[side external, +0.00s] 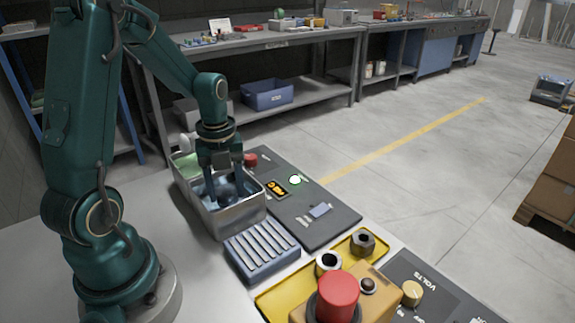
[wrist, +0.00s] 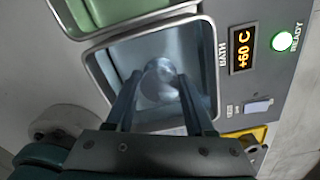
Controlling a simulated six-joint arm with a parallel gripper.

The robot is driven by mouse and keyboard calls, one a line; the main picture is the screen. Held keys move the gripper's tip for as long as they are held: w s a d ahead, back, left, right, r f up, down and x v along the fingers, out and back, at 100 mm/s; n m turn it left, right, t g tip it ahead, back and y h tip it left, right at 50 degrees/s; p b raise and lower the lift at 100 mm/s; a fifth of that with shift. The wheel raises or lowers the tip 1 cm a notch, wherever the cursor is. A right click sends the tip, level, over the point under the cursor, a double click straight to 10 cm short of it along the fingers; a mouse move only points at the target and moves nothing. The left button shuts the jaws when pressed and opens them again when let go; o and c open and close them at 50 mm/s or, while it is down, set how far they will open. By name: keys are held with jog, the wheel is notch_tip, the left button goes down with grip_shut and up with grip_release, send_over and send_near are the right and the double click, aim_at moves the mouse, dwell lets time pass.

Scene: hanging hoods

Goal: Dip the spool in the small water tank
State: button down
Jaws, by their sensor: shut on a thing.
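The small water tank (side external: 237,217) is an open metal box beside a dark control panel; it also shows in the wrist view (wrist: 97,72). My gripper (side external: 229,198) points down with its fingers inside the tank's walls. In the wrist view, my gripper (wrist: 160,92) is shut on a round grey piece, the spool (wrist: 159,72), between its fingertips. The spool is inside the tank's outline, below the rim. It looks pale and blurred, and I cannot tell how deep it is in the water. In the side view the fingers and tank wall mostly hide it.
A tank with green content (side external: 184,163) adjoins behind. The panel (side external: 325,215) reads +60 C with a lit green READY lamp (side external: 295,180). A ribbed blue-grey rack (side external: 262,252) stands in front. A yellow tray (side external: 283,293) holds metal parts, near a red button (side external: 338,292).

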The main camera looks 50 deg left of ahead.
jog(key=shift+f, duration=0.25)
dwell(0.3)
jog(key=shift+r, duration=0.3)
dwell(1.3)
jog(key=shift+r, duration=4.2)
